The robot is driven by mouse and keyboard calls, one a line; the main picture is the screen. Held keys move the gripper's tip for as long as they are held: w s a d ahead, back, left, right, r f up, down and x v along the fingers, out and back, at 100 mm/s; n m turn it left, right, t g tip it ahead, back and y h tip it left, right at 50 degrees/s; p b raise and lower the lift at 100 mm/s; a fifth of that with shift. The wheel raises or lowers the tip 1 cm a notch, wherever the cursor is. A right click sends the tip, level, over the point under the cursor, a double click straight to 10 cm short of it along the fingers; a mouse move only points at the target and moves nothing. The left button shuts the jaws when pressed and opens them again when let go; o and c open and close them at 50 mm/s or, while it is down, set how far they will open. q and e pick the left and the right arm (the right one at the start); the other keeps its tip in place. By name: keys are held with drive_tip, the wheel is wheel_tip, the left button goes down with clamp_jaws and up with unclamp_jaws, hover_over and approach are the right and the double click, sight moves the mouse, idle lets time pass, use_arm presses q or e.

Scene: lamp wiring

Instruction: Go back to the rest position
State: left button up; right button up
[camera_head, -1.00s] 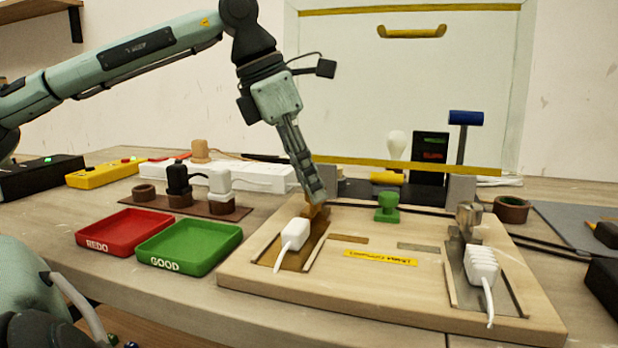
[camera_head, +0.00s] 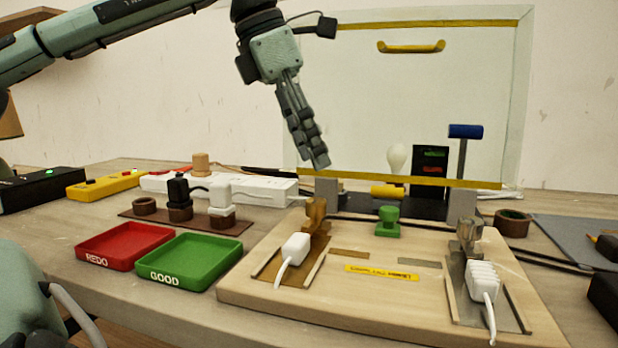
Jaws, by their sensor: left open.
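My left gripper (camera_head: 318,163) hangs from the upper left with its fingers pointing down. It is open and empty, above and apart from the brass clamp (camera_head: 315,215) on the wooden board (camera_head: 370,295). A white plug (camera_head: 296,247) with a cord sits in the left fixture of the board. Another white ribbed plug (camera_head: 482,280) sits in the right fixture, by a metal clamp (camera_head: 469,232). My right gripper does not show; only a pale green part of my body is at the lower left.
A red REDO tray (camera_head: 122,258) and a green GOOD tray (camera_head: 190,280) lie left of the board. Behind them are a plug rack (camera_head: 150,218) and a white power strip (camera_head: 265,188). A clear panel with a yellow handle (camera_head: 411,47) stands behind the board, near a bulb (camera_head: 397,158).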

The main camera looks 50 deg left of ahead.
use_arm(q)
drive_tip(key=shift+r, duration=1.5)
